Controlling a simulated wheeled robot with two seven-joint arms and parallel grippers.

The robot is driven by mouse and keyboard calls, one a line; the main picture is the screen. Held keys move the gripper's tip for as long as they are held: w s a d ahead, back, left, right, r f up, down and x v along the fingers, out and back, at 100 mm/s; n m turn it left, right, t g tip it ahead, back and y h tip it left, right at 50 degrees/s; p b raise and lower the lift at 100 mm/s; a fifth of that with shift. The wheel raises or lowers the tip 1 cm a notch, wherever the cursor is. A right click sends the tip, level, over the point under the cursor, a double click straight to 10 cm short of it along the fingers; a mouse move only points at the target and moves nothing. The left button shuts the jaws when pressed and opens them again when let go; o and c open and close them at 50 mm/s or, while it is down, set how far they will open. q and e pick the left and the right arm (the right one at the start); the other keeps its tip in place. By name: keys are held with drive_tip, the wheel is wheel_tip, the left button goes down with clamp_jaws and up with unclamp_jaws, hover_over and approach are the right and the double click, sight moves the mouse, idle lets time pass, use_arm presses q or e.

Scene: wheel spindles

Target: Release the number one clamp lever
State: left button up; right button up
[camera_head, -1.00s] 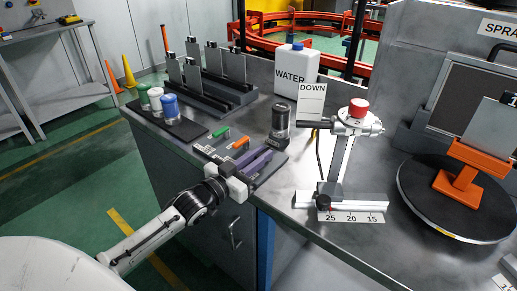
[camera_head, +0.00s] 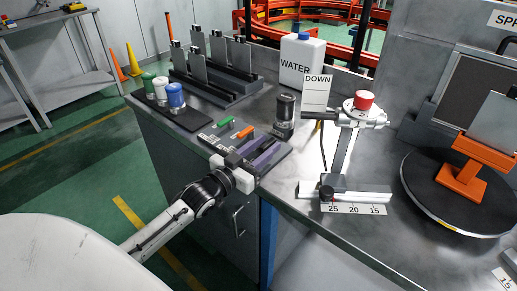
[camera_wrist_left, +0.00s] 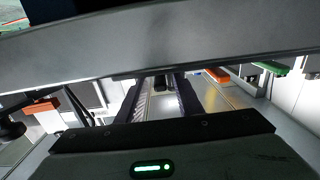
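A metal stand (camera_head: 343,150) with a red knob (camera_head: 363,99) on its head stands on a base beside a scale marked 25, 20, 15. A black knob (camera_head: 326,193) sits on the base. I cannot tell which part is the number one clamp lever; no readable number marks one. My left gripper (camera_head: 264,153) is over the front of the bench, left of the stand and clear of it. Its two fingers also show in the left wrist view (camera_wrist_left: 162,100), apart with nothing clear between them. A grey bar hides much of that view. My right gripper is not in view.
A water container (camera_head: 302,64), a DOWN card (camera_head: 317,92) and a dark cup (camera_head: 284,112) stand behind. Coloured-lid bottles (camera_head: 175,97) and a plate rack (camera_head: 217,82) are at left. A black turntable (camera_head: 430,205) with an orange holder (camera_head: 464,172) is at right.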

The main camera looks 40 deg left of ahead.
use_arm(q)
drive_tip(key=s, duration=1)
drive_tip(key=shift+a, duration=0.35)
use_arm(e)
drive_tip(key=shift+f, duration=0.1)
